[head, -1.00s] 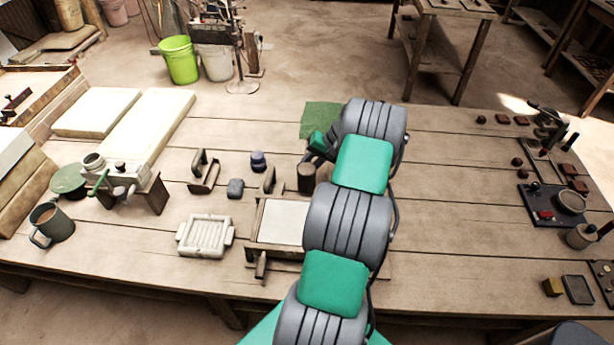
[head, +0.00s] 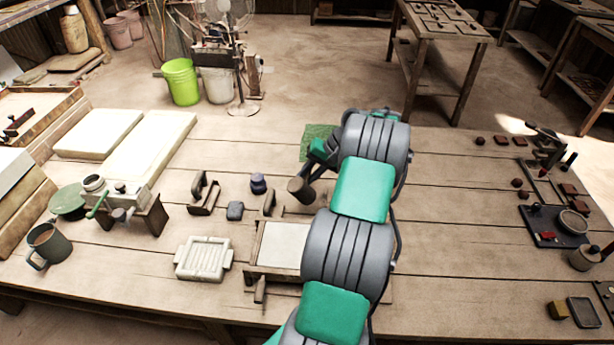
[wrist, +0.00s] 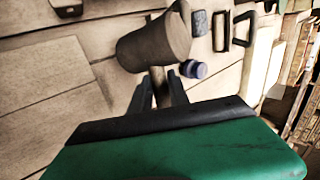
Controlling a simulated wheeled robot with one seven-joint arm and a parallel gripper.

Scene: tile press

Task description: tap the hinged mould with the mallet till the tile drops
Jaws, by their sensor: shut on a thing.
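My gripper (wrist: 160,90) is shut on the mallet's handle in the wrist view. The mallet (wrist: 152,42) has a dark, cylindrical wooden head, which sticks out beyond the fingers. In the head view the mallet (head: 301,190) is tilted above the bench, just behind the wooden-framed mould and apart from it. This frame, apparently the hinged mould (head: 283,245), holds a pale flat panel and has a short lever at its front. I cannot tell whether a tile is inside.
A pale ribbed tray (head: 204,259) lies left of the mould. A purple jar (head: 258,183), a grey block (head: 235,210) and a handled wooden tool (head: 204,195) stand behind it. A mug (head: 47,246) is at far left.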

